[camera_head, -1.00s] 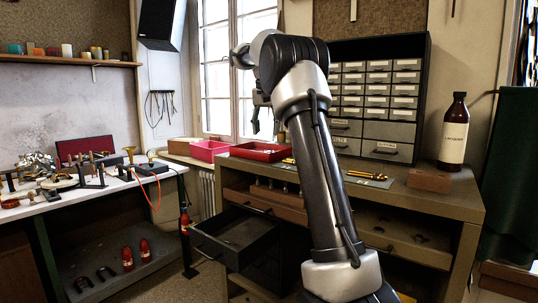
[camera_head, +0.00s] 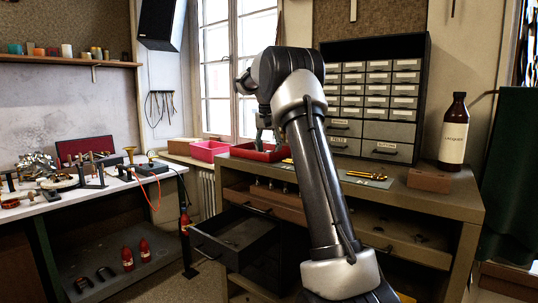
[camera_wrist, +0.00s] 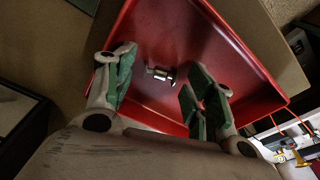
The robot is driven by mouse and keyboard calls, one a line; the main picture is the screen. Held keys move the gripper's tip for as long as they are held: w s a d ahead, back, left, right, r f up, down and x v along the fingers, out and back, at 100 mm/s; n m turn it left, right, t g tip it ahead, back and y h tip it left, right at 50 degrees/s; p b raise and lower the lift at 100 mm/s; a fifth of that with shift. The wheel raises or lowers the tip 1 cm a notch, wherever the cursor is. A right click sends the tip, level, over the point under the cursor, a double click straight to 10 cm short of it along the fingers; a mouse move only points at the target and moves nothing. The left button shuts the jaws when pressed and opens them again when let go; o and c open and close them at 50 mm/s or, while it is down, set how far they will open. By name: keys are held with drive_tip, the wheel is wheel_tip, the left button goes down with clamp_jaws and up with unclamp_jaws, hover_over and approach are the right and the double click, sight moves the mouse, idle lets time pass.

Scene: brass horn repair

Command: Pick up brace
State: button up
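The brace appears to be the small metallic piece (camera_wrist: 161,73) lying in the red tray (camera_wrist: 205,30) in the wrist view. My gripper (camera_wrist: 158,85) is open above the tray, with one green-padded finger on each side of the piece and apart from it. In the head view my gripper (camera_head: 267,133) hangs over the red tray (camera_head: 250,153), partly hidden by my arm. The metal piece cannot be made out in the head view.
The red tray's walls surround the piece. Brass tubes (camera_head: 362,175) lie to the right. A black drawer (camera_head: 222,240) is pulled out below. A brown bottle (camera_head: 454,133) stands at the right.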

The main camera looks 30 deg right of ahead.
drive_tip(key=c, duration=0.7)
